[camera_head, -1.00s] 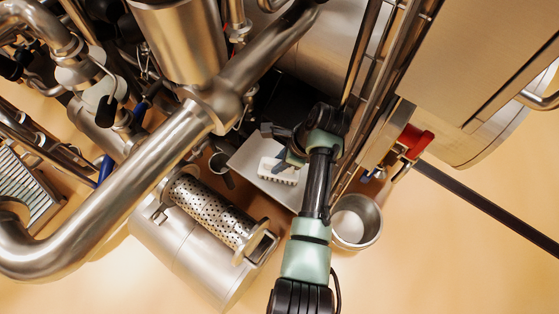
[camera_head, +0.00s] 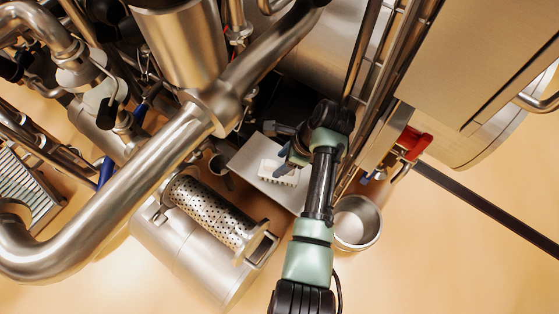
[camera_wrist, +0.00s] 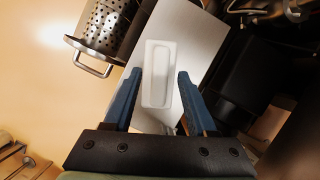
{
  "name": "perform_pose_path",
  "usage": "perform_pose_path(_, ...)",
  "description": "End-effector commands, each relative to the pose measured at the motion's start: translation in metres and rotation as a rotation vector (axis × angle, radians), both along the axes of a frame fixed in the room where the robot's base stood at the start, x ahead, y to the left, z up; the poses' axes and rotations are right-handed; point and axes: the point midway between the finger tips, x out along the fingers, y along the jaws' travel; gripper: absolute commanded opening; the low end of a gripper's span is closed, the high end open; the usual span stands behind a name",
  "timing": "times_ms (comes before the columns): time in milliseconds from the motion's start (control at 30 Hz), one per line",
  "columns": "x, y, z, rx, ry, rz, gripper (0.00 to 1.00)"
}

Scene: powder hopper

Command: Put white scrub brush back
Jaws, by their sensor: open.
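The white scrub brush (camera_head: 278,172) lies on a pale grey flat tray or plate (camera_head: 250,157) low in the middle of the head view. In the wrist view the brush (camera_wrist: 158,75) is a long white block with a recessed top. My gripper (camera_wrist: 160,73) is open, with one blue finger on each side of the brush and a visible gap to each. In the head view my gripper (camera_head: 283,161) is at the brush, partly hidden by my wrist. Whether the fingers reach down to the plate is unclear.
A perforated metal cylinder (camera_head: 212,208) lies left of the plate. A metal bucket (camera_head: 358,222) stands to the right. Large pipes (camera_head: 130,185) and a steel hopper (camera_head: 178,45) crowd the left and top. Open floor (camera_head: 440,255) shows at lower right.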

Motion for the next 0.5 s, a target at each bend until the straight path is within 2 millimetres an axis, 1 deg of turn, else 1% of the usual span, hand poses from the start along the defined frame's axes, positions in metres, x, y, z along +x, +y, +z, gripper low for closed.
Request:
perform_pose_path(33, 0.000, -0.004, 0.012, -0.001, -0.003, -0.002, 0.57)
perform_pose_path(200, -0.003, -0.015, 0.037, -0.001, -0.003, -0.002, 0.57)
perform_pose_path(333, -0.004, -0.020, 0.049, -0.001, -0.002, -0.002, 0.57)
perform_pose_path(500, -0.005, -0.022, 0.053, 0.000, 0.000, -0.001, 0.57)
